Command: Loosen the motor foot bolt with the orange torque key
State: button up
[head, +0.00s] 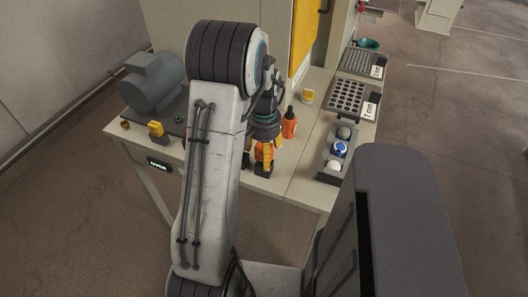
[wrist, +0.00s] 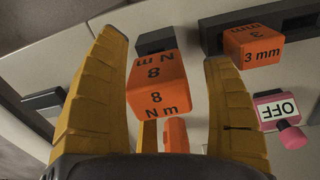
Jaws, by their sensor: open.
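An orange torque key (wrist: 152,90) marked "8 N m" stands between the two yellow fingers of my gripper (wrist: 164,48) in the wrist view. In the head view my gripper (head: 264,158) points down over the front part of the bench, around an orange piece. A grey motor (head: 152,86) sits on a dark plate at the bench's left. I cannot make out the foot bolt; my arm hides part of that area.
An orange block marked "3 mm" (wrist: 252,47) and a pink "OFF" piece (wrist: 280,112) are near the key. An orange bottle (head: 289,123) stands right of my gripper.

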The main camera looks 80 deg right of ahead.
jog(key=shift+f, duration=0.55)
jog(key=shift+c, duration=0.4)
jog(key=c, duration=1.4)
